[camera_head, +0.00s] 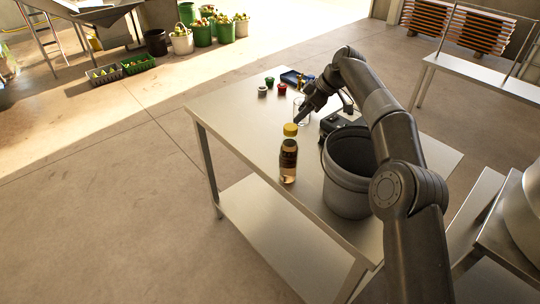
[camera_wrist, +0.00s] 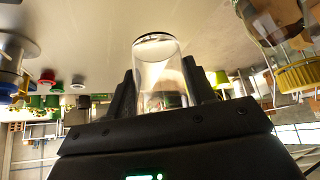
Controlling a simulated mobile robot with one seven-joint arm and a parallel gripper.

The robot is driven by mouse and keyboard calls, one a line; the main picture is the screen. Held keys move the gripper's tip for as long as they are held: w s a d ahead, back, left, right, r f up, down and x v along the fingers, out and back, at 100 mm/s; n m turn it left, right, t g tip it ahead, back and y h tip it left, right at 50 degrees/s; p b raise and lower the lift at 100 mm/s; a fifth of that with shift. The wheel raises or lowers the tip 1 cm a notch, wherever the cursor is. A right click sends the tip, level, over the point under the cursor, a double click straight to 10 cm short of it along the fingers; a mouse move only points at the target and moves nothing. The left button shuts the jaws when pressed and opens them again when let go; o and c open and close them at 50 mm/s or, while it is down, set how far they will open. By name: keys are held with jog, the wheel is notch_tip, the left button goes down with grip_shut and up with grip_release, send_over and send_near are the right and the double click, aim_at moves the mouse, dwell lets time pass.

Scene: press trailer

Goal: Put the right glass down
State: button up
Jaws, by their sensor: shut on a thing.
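A clear, empty-looking glass (camera_head: 301,121) is at the far part of the metal table (camera_head: 235,115), in front of my arm's end. In the wrist view the glass (camera_wrist: 157,62) stands between the two black fingers, with a finger against each side. My gripper (camera_wrist: 160,82) is shut on it; in the head view my gripper (camera_head: 304,111) partly covers the glass. The glass is close to the tabletop, but I cannot tell whether its base touches. Only one glass is clearly seen.
An amber bottle with a yellow cap (camera_head: 288,160) stands in front of the glass. A grey bucket (camera_head: 345,190) is to the right, with a dark device (camera_head: 334,123) behind it. The table's left part is clear.

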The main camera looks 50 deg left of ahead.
jog(key=s+a+f+n+g, duration=0.1)
jog(key=s+a+f+n, duration=0.1)
jog(key=s+a, duration=0.5)
jog(key=shift+n+h, duration=0.3)
jog(key=shift+h, duration=0.1)
jog(key=f, duration=0.3)
jog(key=s+d+f, duration=0.1)
jog(key=f, duration=0.3)
jog(key=s+f, duration=0.1)
jog(key=f, duration=0.2)
jog(key=shift+d+f, duration=0.25)
jog(key=shift+f, duration=0.1)
jog(key=o, duration=1.1)
jog(key=shift+c, duration=0.2)
jog(key=v, duration=1.2)
jog(key=shift+w, duration=0.1)
